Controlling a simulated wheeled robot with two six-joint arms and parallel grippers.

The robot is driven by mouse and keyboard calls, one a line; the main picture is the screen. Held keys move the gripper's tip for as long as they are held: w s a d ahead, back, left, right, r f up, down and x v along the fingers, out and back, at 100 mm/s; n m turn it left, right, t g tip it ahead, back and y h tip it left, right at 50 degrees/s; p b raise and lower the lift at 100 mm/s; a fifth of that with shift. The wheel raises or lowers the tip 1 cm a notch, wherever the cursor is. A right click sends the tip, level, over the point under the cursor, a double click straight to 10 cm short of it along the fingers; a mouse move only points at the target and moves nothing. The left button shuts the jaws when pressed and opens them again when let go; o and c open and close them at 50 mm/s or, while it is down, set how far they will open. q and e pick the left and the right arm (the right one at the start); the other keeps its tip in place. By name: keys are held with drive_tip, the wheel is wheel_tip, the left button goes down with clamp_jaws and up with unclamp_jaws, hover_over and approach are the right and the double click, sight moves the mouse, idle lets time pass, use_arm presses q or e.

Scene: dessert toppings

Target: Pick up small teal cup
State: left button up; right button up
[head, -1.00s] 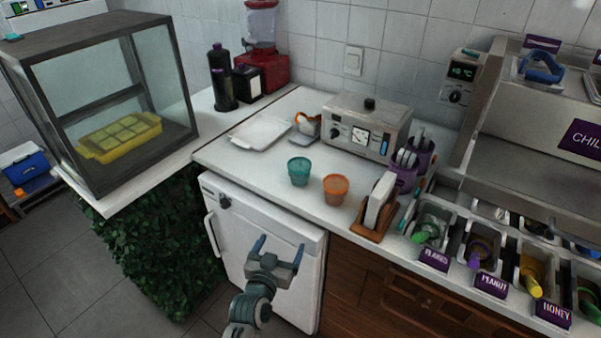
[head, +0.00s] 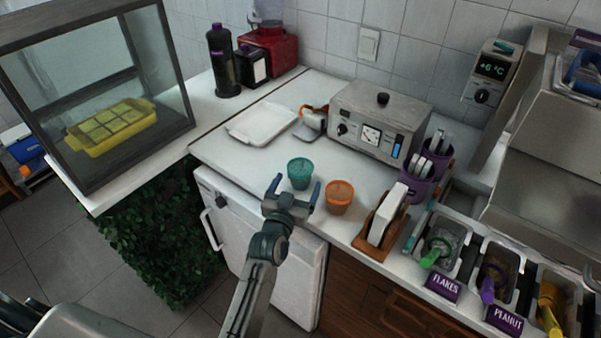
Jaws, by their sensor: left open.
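The small teal cup (head: 300,172) stands upright on the white counter in the head view, left of an orange cup (head: 339,197). My left gripper (head: 296,187) is open, its two blue-tipped fingers pointing toward the counter. In the picture the fingers straddle the lower part of the teal cup, one on its left and one between the two cups. I cannot tell whether they touch it. The gripper looks empty. My right gripper is not in view.
A white tray (head: 261,124) lies behind the cups, with a steel appliance (head: 375,125) to the right. A wooden napkin holder (head: 381,230) stands right of the orange cup. Topping bins (head: 447,243) line the right side. A glass case (head: 150,60) stands left.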

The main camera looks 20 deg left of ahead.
sight(304, 164)
use_arm(q)
drive_tip(key=w, duration=0.1)
drive_tip(key=w+p, duration=0.1)
drive_tip(key=w, duration=0.1)
drive_tip(key=w+p, duration=0.1)
drive_tip(key=w, duration=0.1)
drive_tip(key=shift+a+r, duration=0.1)
drive_tip(key=shift+a, duration=0.25)
drive_tip(key=shift+w+p, duration=0.3)
drive_tip(key=shift+w, duration=0.1)
drive_tip(key=c, duration=1)
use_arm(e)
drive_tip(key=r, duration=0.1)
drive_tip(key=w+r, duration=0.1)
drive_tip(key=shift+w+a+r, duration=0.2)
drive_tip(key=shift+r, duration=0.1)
